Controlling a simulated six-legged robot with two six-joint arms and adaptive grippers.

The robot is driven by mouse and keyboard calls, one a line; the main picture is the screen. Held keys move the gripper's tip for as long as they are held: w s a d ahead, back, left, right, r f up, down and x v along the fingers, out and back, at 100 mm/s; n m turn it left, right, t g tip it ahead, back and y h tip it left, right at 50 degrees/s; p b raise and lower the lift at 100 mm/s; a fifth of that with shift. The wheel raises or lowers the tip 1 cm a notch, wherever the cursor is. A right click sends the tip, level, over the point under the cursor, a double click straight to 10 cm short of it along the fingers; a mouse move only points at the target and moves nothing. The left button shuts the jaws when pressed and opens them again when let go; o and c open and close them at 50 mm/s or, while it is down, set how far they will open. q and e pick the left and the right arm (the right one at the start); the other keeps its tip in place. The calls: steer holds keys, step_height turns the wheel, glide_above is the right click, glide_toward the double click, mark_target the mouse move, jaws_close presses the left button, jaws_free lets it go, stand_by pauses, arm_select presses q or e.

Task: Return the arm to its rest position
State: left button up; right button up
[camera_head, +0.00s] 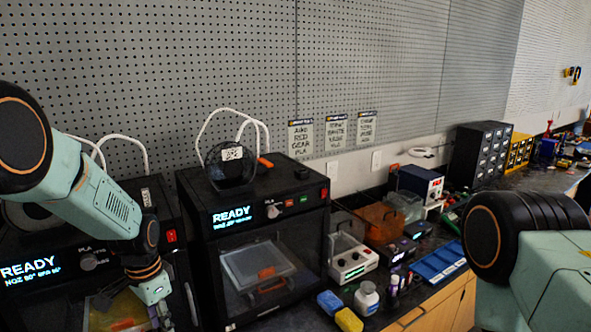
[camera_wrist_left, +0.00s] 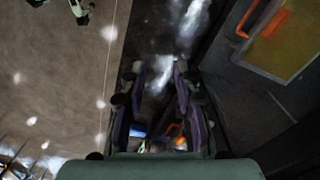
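My left arm comes in from the left in the head view. Its gripper (camera_head: 160,318) hangs low in front of the left 3D printer (camera_head: 88,262), partly cut off by the bottom edge. In the left wrist view the two fingers of my left gripper (camera_wrist_left: 156,78) stand apart, with nothing held between them. Below them are a dark surface with bright reflections and the floor. My right arm shows at the right edge of the head view; its gripper is out of view.
A second black printer (camera_head: 262,215) reading READY stands right of my left arm. A blue tray (camera_head: 438,262) lies near my right arm. A pegboard wall (camera_head: 370,60) closes the back.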

arm_select(q)
steer(key=s+d+f+n, duration=0.25)
steer(key=s+f, duration=0.55)
steer(key=s, duration=0.5)
steer(key=s+d+f+n, duration=0.25)
steer(key=s+f, duration=0.55)
steer(key=s, duration=0.5)
steer(key=s+r+n, duration=0.2)
steer(key=s+n, duration=0.1)
steer(key=s, duration=0.8)
step_height(320, 180, down, 26)
steer(key=b, duration=2.5)
steer(key=shift+w+r, duration=0.2)
steer(key=shift+w, duration=0.05)
steer(key=shift+d, duration=0.1)
